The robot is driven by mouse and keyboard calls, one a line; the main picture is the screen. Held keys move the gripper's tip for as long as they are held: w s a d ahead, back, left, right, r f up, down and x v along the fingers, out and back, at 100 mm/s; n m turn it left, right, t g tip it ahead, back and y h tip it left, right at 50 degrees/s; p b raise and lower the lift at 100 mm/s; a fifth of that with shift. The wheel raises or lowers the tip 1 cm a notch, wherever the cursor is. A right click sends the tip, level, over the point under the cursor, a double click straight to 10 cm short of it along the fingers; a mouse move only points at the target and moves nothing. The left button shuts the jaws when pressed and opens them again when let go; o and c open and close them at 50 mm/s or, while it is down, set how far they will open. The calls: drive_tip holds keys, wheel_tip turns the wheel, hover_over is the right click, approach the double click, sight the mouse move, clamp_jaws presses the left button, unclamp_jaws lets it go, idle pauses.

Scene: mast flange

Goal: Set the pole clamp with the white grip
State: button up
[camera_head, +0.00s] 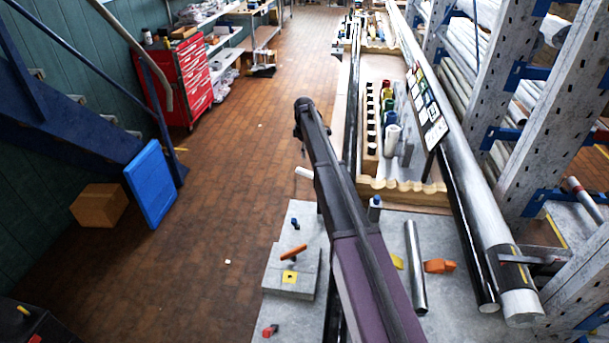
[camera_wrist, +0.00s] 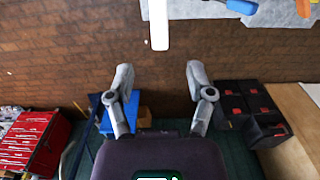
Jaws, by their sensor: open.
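A white grip (camera_head: 304,173) sticks out past the left edge of the bench in the head view, just left of my arm. In the wrist view the white grip (camera_wrist: 159,25) is an upright white bar at top centre. My gripper (camera_wrist: 158,75) is open and empty, its two grey fingers apart. The grip lies above the gap between the fingertips in that picture, in line with its middle and apart from both fingers. My arm hides the gripper in the head view, along with whatever joins the grip to the bench. I cannot make out the clamp body.
An orange handle (camera_head: 293,252) on a grey block, a blue-topped pin (camera_head: 294,223) and a red knob (camera_head: 270,330) are on the near bench. A loose metal tube (camera_head: 415,268) and long poles (camera_head: 462,180) lie right of my arm. Open brick floor (camera_head: 220,160) is left.

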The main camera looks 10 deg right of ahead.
sight(304, 170)
drive_tip(key=shift+f+b, duration=4.95)
drive_tip(key=shift+f, duration=0.3)
drive_tip(key=shift+c, duration=0.2)
